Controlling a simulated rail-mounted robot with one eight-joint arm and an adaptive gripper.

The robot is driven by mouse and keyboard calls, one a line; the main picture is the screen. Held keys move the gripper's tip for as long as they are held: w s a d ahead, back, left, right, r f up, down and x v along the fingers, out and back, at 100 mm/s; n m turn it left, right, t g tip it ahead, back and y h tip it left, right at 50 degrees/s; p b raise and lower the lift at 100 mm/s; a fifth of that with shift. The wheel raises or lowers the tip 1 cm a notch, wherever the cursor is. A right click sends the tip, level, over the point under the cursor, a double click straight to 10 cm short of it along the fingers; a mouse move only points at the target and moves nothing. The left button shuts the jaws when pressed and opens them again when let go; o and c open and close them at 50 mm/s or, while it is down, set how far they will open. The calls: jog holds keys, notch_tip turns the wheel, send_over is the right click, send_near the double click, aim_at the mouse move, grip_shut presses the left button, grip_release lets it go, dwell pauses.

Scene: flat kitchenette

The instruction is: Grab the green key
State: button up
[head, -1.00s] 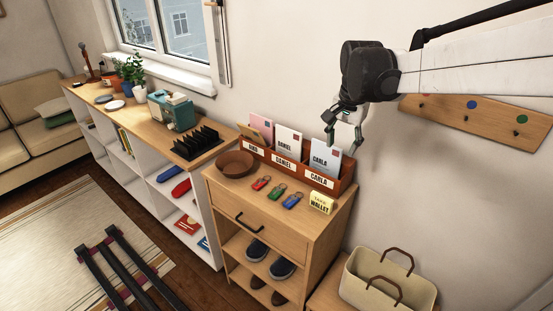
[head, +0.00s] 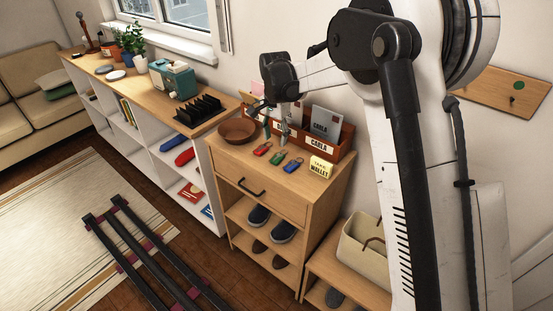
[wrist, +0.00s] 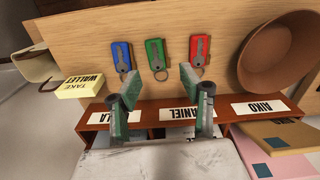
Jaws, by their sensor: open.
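The green key (head: 278,158) lies on the small wooden cabinet top, between the red key (head: 262,149) and the blue key (head: 292,166). In the wrist view the green key (wrist: 156,54) lies just beyond my fingertips, with the blue key (wrist: 121,55) to its left and the red key (wrist: 199,48) to its right. My gripper (wrist: 158,92) is open and empty, its two fingers apart, over the front of the letter holder. In the head view my gripper (head: 272,130) hangs near the keys, and it hides part of the letter holder.
The letter holder (head: 339,149) with name labels stands behind the keys. A brown bowl (head: 237,131) is to the left, and a yellow "take wallet" note block (head: 321,167) to the right. A beige bag (head: 362,251) sits lower right. The cabinet's front strip is clear.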

aim_at(277, 156)
jog(key=shift+d+f, duration=0.2)
jog(key=shift+f, duration=3.8)
jog(key=c, duration=0.8)
jog(key=shift+r, duration=0.15)
jog(key=shift+c, duration=0.2)
